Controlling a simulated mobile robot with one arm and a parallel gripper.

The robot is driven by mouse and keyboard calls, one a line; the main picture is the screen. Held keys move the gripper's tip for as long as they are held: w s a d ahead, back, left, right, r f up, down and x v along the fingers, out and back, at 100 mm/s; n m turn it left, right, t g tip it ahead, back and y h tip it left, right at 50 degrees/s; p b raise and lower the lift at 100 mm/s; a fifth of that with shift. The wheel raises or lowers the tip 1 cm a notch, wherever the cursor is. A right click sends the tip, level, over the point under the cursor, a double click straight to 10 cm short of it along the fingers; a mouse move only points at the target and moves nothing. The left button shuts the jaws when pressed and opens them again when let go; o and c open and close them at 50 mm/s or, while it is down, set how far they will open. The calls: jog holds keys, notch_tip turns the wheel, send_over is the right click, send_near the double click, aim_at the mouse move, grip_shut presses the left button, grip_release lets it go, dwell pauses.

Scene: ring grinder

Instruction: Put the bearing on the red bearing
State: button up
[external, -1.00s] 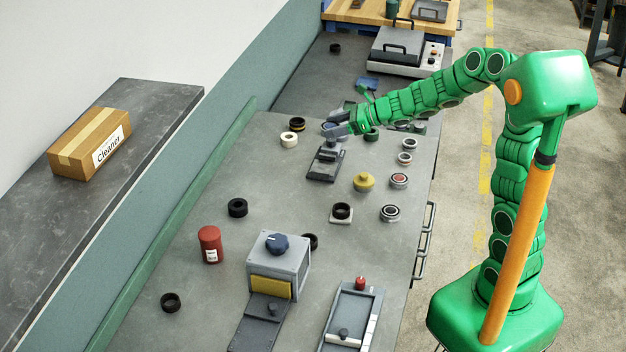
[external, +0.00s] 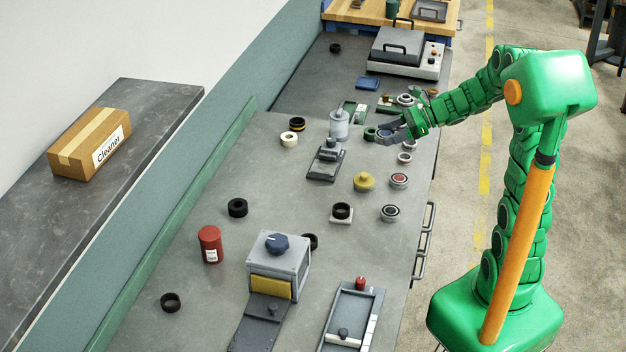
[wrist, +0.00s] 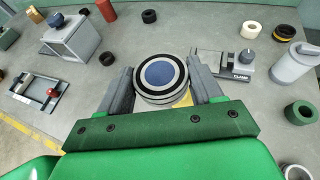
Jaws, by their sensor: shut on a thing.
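My gripper (external: 384,136) is shut on a round bearing (wrist: 160,76) with a blue centre and black and silver rings. In the wrist view my gripper's fingers (wrist: 162,82) stand on either side of it. The bearing is held above the bench near its right edge; in the external view it shows as a small blue patch among the fingers. The red bearing (external: 399,180), a silver ring with a reddish centre, lies on the bench, nearer the camera than my gripper and apart from it. I cannot pick it out in the wrist view.
A yellow knobbed piece (external: 364,183) sits left of the red bearing. Another ringed bearing (external: 390,212) lies nearer the camera. A clamp (external: 326,163) and a grey canister (external: 339,125) stand to the left. A green ring (wrist: 300,112) lies right of my gripper in the wrist view.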

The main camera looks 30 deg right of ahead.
jog(key=s+d+f+n+g, duration=0.1)
jog(key=s+d+f, duration=0.15)
jog(key=s, duration=0.45)
jog(key=s+d+f+g, duration=0.1)
jog(key=s+d, duration=0.3)
jog(key=s, duration=0.2)
send_over(404, 177)
jog(key=s, duration=0.1)
jog(key=f, duration=0.8)
jog(key=shift+s+a+f, duration=0.15)
jog(key=shift+s+f, duration=0.05)
jog(key=shift+f, duration=0.05)
jog(key=shift+w+f, duration=0.7)
jog(key=shift+f, duration=1.65)
jog(key=shift+f, duration=0.15)
jog(key=o, duration=1.3)
jog(key=shift+c, duration=0.2)
